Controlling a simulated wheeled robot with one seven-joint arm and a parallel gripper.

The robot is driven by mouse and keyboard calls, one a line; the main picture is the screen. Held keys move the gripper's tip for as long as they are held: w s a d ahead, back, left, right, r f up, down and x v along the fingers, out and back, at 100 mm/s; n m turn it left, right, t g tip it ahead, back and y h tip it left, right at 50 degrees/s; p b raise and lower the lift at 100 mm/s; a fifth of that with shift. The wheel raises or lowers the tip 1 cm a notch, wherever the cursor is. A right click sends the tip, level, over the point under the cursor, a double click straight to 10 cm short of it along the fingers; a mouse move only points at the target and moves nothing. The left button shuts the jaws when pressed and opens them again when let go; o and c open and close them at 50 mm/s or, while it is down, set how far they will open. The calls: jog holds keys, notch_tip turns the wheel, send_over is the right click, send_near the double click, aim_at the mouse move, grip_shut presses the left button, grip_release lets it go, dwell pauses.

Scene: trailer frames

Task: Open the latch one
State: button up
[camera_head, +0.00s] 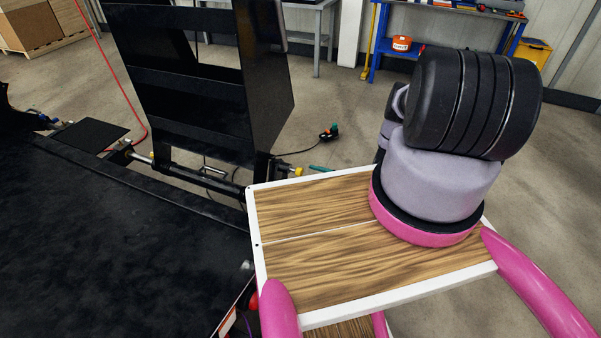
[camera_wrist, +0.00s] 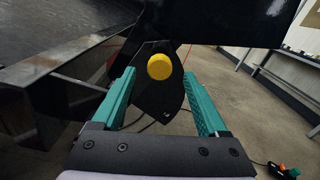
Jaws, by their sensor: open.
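A round yellow knob (camera_wrist: 159,67) sits on a dark pointed bracket (camera_wrist: 157,100) in the wrist view, at the corner of the trailer's black frame. I take it to be the latch. My gripper (camera_wrist: 159,74) is open, with one teal finger on each side of the knob in the picture. I cannot tell how far the fingertips are from it. In the head view a yellow latch end (camera_head: 298,171) shows at the foot of the upright black ramp (camera_head: 185,80). A teal fingertip shows just right of it; my arm and body hide the rest of the gripper.
Another yellow-ended latch (camera_head: 128,155) is at the ramp's left foot. The black trailer bed (camera_head: 110,250) fills the lower left. A small connector with a cable (camera_head: 330,132) lies on the floor. A blue workbench (camera_head: 450,15) stands behind; open floor lies between.

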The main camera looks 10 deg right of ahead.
aim_at(302, 172)
jog(key=shift+x, duration=2.7)
grip_shut()
